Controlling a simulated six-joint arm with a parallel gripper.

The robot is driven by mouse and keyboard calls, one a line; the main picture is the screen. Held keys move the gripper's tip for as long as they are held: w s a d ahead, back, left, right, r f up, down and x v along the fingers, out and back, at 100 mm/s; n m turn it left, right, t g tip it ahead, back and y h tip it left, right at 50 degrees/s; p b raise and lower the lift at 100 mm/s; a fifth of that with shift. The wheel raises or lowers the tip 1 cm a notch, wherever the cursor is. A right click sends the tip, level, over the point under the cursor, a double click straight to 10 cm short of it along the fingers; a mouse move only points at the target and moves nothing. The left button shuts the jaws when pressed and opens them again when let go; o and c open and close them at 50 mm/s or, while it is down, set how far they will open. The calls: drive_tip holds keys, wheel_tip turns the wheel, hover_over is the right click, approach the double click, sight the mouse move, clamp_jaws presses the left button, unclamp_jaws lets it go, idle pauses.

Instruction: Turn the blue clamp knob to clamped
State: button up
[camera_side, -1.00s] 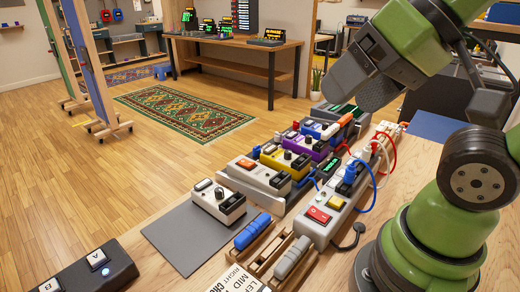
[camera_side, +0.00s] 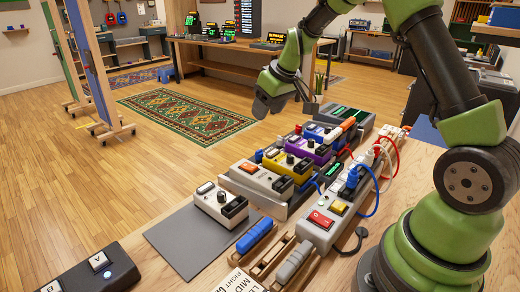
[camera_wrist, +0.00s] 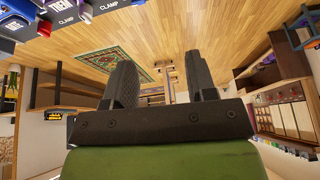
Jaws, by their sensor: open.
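The blue pedal (camera_side: 316,132) sits toward the far end of the row on the grey pedalboard, below and to the right of my gripper. The wrist view cuts off the row at its top left, where part of a blue unit (camera_wrist: 60,5) and dark blocks marked CLAMP show. I cannot clearly make out the blue clamp knob or its setting.
Yellow (camera_side: 284,162), purple (camera_side: 309,150) and cream (camera_side: 262,180) pedals stand close together. A power strip (camera_side: 322,220) with blue, red and white cables runs along their right. A white pedal (camera_side: 219,204) stands on a grey mat (camera_side: 180,240). Open floor lies left.

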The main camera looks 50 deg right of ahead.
approach(259, 150)
drive_tip(key=shift+w+n+g, duration=0.15)
drive_tip(key=shift+n+g, duration=0.15)
drive_tip(key=x, duration=0.9)
drive_tip(key=shift+w+f, duration=0.1)
drive_tip(key=shift+w, duration=0.05)
drive_tip(key=shift+c, duration=0.2)
